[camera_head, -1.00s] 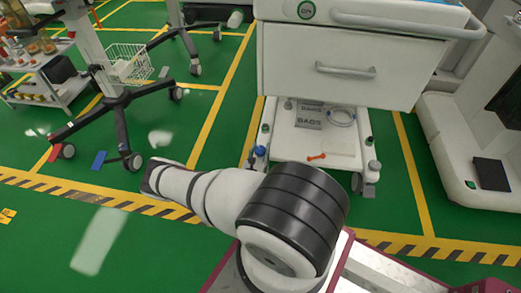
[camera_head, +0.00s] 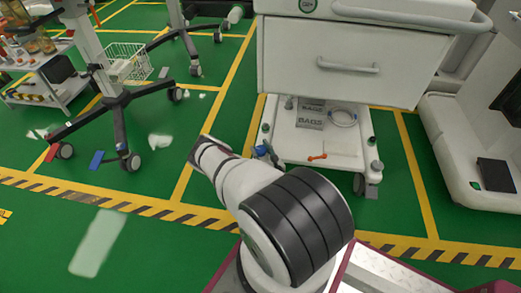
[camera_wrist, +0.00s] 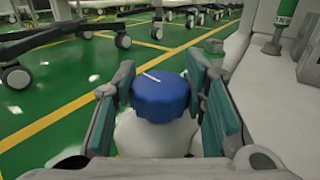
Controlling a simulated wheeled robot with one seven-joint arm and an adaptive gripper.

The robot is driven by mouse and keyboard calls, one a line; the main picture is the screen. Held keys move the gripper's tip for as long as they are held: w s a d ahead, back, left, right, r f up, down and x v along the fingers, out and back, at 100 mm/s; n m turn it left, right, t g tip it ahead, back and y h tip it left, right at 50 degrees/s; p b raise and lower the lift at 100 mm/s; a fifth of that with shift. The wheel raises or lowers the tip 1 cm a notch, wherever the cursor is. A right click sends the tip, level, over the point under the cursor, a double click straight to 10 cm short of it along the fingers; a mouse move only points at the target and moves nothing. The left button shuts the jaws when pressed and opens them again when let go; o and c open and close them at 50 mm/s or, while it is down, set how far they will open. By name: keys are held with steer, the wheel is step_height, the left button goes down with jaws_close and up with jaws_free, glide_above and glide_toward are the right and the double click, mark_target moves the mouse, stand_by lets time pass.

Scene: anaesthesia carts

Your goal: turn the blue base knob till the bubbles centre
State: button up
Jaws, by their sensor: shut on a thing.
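The blue base knob (camera_wrist: 161,98) is in the middle of the wrist view, on top of a rounded white body. It has a short white mark on its top. My gripper (camera_wrist: 163,103) has one teal-padded finger on each side of the knob and is shut on it. In the head view, a small blue part, seemingly the knob (camera_head: 261,151), shows at the lower left corner of the white cart (camera_head: 345,65). My arm hides most of the gripper there. I cannot make out any level bubbles in either view.
A green-capped corner post (camera_wrist: 213,47) stands just beyond the knob, and the cart's side is close on the right. An orange item (camera_head: 318,157) and boxes (camera_head: 311,116) lie on the cart's low shelf. Green floor is clear to the left; a wheeled stand (camera_head: 118,100) is farther off.

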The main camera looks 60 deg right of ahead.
mark_target(260, 149)
steer(key=shift+w+y, duration=0.1)
steer(key=shift+y, duration=0.2)
steer(key=o, duration=1.2)
steer(key=shift+c, duration=0.2)
steer(key=shift+r, duration=0.1)
step_height(260, 149, up, 10)
steer(key=shift+f, duration=0.1)
